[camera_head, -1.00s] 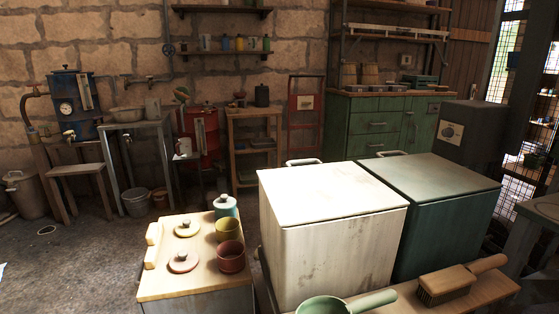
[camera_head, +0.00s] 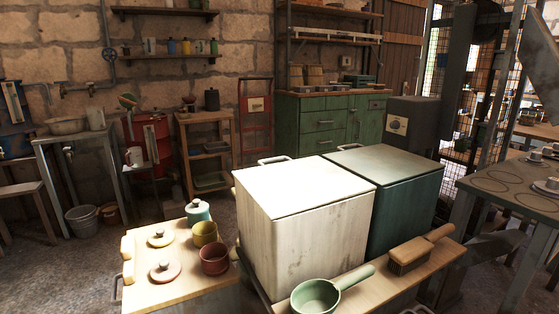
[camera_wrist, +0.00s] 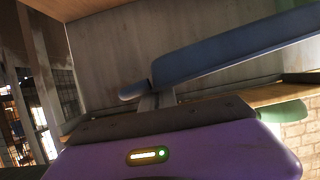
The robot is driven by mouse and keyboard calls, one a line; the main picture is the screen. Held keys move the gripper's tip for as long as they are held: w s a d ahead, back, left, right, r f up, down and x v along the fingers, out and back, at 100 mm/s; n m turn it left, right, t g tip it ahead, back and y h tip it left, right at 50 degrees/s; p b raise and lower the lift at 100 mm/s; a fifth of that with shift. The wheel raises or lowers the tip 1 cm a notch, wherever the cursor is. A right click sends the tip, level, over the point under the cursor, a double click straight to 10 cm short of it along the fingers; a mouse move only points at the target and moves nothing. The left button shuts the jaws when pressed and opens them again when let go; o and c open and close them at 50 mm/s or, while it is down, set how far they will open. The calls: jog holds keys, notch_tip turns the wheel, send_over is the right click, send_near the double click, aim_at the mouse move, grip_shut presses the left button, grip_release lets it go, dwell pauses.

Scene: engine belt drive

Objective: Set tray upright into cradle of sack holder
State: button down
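In the wrist view a long blue tray-like piece (camera_wrist: 235,50) slants up to the right from my fingertips. My gripper (camera_wrist: 157,92) has a purple body, and its narrow grey fingers are close together at the blue piece's near end. They look shut on it, though the contact is partly hidden. The far end of the piece runs out of the picture.
A white box (camera_head: 300,210) and a dark green box (camera_head: 400,185) stand in front. A green pan (camera_head: 315,297) and a brush (camera_head: 420,250) lie on the wooden ledge. Cups stand on the left cabinet (camera_head: 150,285). A round-marked table (camera_head: 500,185) is at right. Floor shows at left.

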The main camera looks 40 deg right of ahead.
jog(key=w+a+y, duration=0.1)
jog(key=w+a, duration=0.5)
jog(key=a, duration=0.6)
jog(key=w+a+f+n+y, duration=0.1)
jog(key=w+a, duration=0.6)
jog(key=a, duration=0.6)
jog(key=w+a+f+n, duration=0.1)
jog(key=w+a, duration=0.5)
jog(key=a, duration=0.7)
jog(key=shift+w+a+y, duration=0.15)
jog(key=shift+w+y, duration=0.15)
jog(key=shift+y, duration=0.1)
notch_tip(320, 180, up, 29)
jog(key=p, duration=2.9)
notch_tip(320, 180, down, 11)
jog(key=s, duration=0.2)
jog(key=shift+s+r, duration=0.15)
jog(key=shift+r, duration=0.05)
